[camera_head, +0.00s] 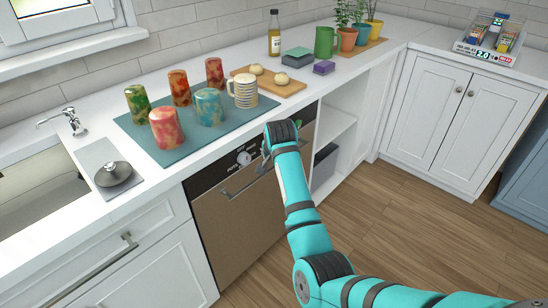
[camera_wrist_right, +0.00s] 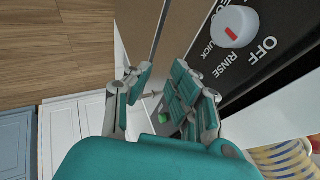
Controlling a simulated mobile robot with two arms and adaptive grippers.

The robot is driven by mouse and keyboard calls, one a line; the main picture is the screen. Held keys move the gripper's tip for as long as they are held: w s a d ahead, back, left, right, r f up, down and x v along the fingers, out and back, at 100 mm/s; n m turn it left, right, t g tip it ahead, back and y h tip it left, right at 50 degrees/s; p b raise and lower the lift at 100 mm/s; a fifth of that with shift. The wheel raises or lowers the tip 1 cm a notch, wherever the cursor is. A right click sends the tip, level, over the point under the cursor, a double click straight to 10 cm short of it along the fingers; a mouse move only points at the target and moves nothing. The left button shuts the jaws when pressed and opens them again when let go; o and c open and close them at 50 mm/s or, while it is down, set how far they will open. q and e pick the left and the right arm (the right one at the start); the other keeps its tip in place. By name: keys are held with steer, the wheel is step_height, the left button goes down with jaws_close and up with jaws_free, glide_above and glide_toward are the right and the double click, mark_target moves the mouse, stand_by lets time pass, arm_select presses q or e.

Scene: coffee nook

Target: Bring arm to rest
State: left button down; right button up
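My right arm reaches in from the lower right of the head view to the front of the dishwasher (camera_head: 235,215). My right gripper is mostly hidden behind its own wrist there, close to the right end of the dishwasher handle (camera_head: 243,184). In the wrist view the two fingers of the right gripper (camera_wrist_right: 158,92) stand apart, with no object clearly held between them. The dishwasher's control panel with its dial (camera_wrist_right: 235,27) is beside the right finger. I cannot tell whether a finger touches the handle. My left arm and gripper are not in view.
The dishwasher door looks closed. Above it, a blue mat (camera_head: 155,151) holds several colored cups and a striped mug (camera_head: 245,93). A wooden board (camera_head: 290,87) with buns is behind. The sink (camera_head: 35,205) is at left. The wooden floor (camera_head: 400,225) at right is clear.

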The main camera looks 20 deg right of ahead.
stand_by(0.4)
steer(key=s+a+f+n+g+p, duration=0.1)
steer(key=s+f+n, duration=0.2)
steer(key=s+f, duration=0.6)
steer(key=s+f+n+g+p, duration=0.1)
steer(key=s+f+n, duration=0.3)
steer(key=f, duration=0.9)
steer(key=s+a+f+n+g, duration=0.1)
steer(key=s+f+n, duration=0.1)
steer(key=s+f, duration=0.8)
steer(key=s+f+n+g, duration=0.1)
steer(key=s+f, duration=0.4)
steer(key=s, duration=0.8)
steer(key=s+d+f+n+g+y+p, duration=0.1)
steer(key=s+f+n, duration=0.2)
steer(key=s, duration=1)
steer(key=s+d+f+n+g+p, duration=0.1)
steer(key=s+f+n, duration=0.2)
steer(key=s+f, duration=0.5)
steer(key=s, duration=0.5)
steer(key=shift+s+f+y, duration=0.15)
steer(key=shift+f+y, duration=0.15)
